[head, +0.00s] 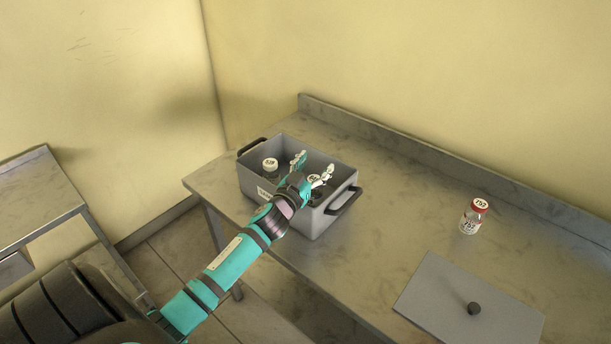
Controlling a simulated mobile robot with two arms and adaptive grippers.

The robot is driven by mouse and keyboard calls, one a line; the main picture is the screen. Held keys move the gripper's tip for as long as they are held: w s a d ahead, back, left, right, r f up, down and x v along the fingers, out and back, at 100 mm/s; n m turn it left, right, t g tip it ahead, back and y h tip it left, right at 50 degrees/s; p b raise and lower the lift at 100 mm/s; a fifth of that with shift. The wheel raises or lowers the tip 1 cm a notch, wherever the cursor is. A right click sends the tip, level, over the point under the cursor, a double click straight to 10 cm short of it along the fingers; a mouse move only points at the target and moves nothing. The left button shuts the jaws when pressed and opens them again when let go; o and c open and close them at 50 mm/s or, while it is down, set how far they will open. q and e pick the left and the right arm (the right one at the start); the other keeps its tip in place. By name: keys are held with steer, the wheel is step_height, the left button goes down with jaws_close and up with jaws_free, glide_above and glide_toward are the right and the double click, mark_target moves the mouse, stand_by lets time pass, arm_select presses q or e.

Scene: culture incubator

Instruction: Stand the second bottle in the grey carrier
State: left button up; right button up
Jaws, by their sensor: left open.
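The grey carrier (318,223) is an open box with dark handles at its two ends, standing on the bench. One bottle with a white cap (270,163) stands inside it towards the left. Another bottle (313,180) shows inside it towards the right, just behind my left gripper and partly hidden by it. My left gripper (311,166) is over the carrier, open, its fingers apart and with nothing between them that I can see. My right gripper does not show.
A flat grey lid with a dark knob (440,300) lies at the bench's front right. The metal bench (390,200) has a raised back edge along the wall. Its surface between carrier and red-capped bottle is clear. Another metal table (40,200) stands at the far left.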

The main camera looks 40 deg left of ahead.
arm_select(q)
steer(key=s+d+b, duration=0.1)
steer(key=s+b, duration=0.1)
steer(key=s, duration=1)
steer(key=shift+d+r, duration=0.3)
steer(key=shift+r, duration=0.1)
